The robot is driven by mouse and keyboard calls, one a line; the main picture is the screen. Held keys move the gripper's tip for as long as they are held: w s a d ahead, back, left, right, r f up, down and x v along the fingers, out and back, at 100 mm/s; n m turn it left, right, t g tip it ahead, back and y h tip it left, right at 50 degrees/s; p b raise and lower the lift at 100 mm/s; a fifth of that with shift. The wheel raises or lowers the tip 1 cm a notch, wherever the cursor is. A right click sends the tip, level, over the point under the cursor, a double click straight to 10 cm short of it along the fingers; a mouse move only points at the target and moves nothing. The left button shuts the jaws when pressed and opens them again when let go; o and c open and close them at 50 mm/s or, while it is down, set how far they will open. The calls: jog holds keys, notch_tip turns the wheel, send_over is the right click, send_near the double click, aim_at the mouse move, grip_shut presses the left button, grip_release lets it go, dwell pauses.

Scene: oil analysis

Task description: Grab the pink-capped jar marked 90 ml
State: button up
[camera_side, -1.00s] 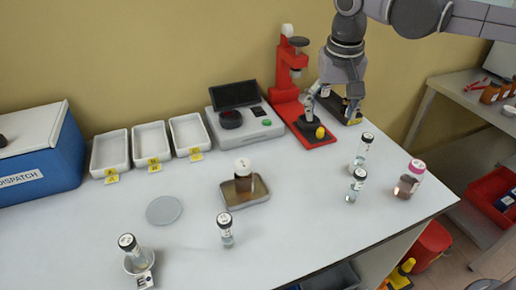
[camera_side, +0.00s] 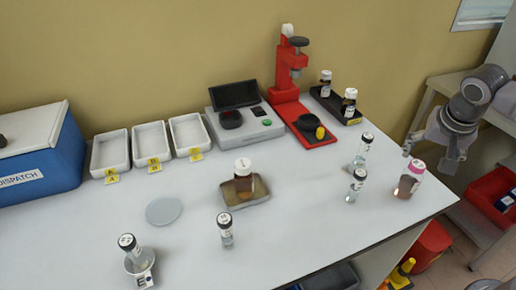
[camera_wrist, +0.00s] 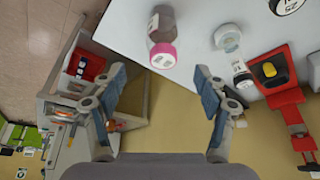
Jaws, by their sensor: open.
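The pink-capped jar (camera_side: 407,186) stands upright near the right end of the white bench, with dark reddish contents. Its label is too small to read. It also shows in the wrist view (camera_wrist: 161,27), top middle, with its pink cap toward me. My gripper (camera_side: 432,153) is at the bench's right end, just behind and to the right of the jar. In the wrist view my gripper (camera_wrist: 160,76) has its two blue-padded fingers wide apart and nothing between them. The jar lies ahead of the fingertips, between their lines, apart from both.
Two black-capped clear jars (camera_side: 364,150) (camera_side: 356,186) stand left of the pink-capped one. A black tray (camera_side: 332,103) with brown jars and a red press (camera_side: 287,85) are behind. A shelf table (camera_side: 440,88) with a red bin (camera_side: 488,190) is at right.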

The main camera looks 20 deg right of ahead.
aim_at(420, 168)
notch_tip(420, 168, down, 2)
jog(key=shift+x, duration=2.6)
jog(key=shift+a+x, duration=0.15)
jog(key=shift+x, duration=1.2)
jog(key=shift+a+x, duration=0.15)
jog(key=shift+x, duration=1.2)
jog(key=shift+w+f, duration=0.1)
jog(key=c, duration=1.3)
